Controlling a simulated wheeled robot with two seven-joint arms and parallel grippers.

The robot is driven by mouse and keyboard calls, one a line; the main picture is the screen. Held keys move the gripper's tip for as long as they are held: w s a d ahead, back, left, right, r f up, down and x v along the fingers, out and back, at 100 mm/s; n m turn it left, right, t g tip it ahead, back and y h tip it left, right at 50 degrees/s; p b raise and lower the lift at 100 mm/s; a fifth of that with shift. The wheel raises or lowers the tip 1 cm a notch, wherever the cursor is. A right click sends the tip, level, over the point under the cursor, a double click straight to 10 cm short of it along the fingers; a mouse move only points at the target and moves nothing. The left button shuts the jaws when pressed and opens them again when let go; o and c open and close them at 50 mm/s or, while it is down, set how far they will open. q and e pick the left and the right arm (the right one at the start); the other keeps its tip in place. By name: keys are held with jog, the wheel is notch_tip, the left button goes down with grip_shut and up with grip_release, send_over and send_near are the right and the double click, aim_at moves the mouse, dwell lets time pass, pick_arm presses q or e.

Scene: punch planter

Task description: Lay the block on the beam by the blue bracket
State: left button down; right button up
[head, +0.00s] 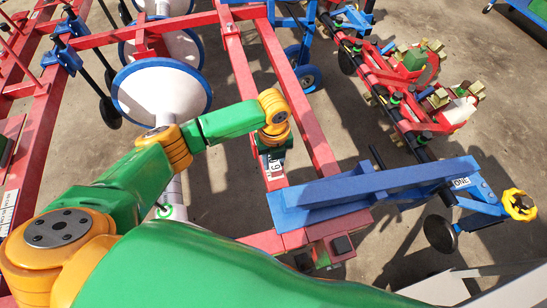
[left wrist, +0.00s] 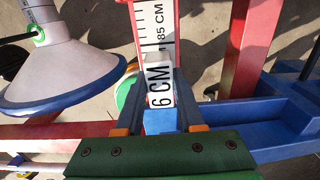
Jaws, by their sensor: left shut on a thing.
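My left gripper (head: 272,150) hangs over the red beam (head: 239,68), shut on a small block with a white "6 CM" label. The block shows under the gripper in the head view (head: 275,167) and between the two grey fingers in the left wrist view (left wrist: 160,88). A scale marked "85 CM" lies along the beam beyond it. The blue bracket (head: 320,196) crosses the beam's near end, just nearer than the block; in the left wrist view it is at the right (left wrist: 265,128). I cannot tell whether the block touches the beam. My right gripper is not in view.
A white cone with a blue rim (head: 160,92) stands left of the beam. A second red beam (head: 290,75) runs alongside on the right. Planter units (head: 415,60) stand at the upper right, a yellow knob (head: 519,204) at the far right. Bare floor shows between.

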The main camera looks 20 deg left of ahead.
pick_arm(q)
jog(key=shift+f, duration=0.5)
jog(key=shift+c, duration=2.2)
grip_release()
jog(key=shift+r, duration=0.1)
